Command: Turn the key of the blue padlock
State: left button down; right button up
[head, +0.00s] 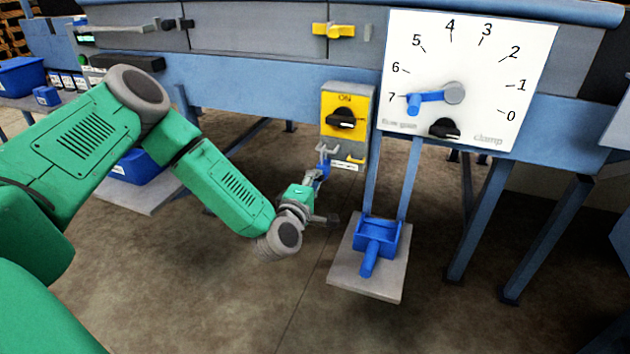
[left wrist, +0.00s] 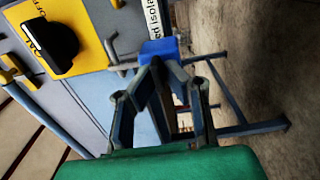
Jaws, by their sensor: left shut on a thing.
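The blue padlock (left wrist: 160,50) hangs by the switch panel in the left wrist view, just beyond my left gripper (left wrist: 165,68). Its fingers converge at the padlock's near face and are shut on what appears to be the key, which is mostly hidden between the fingertips. In the head view the padlock (head: 323,173) is small, below the yellow ON switch plate (head: 328,101). My left gripper (head: 314,187) reaches up to it from the lower left. The black switch knob (head: 342,119) also shows in the left wrist view (left wrist: 48,48). My right gripper is not in view.
A white dial panel (head: 480,55) with a blue pointer (head: 425,98) near 7 stands to the right. Below it a blue lever (head: 370,260) sits on a grey plate (head: 345,277). Blue machine legs (head: 480,220) stand right. The floor in front is clear.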

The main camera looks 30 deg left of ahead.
pick_arm(q)
jog(key=shift+s+d+f, duration=0.1)
jog(key=shift+d+f, duration=0.05)
jog(key=shift+f, duration=0.05)
jog(key=c, duration=1.7)
grip_release()
jog(key=shift+r, duration=0.1)
jog(key=v, duration=1.1)
jog(key=shift+s+d, duration=0.1)
jog(key=shift+s, duration=0.3)
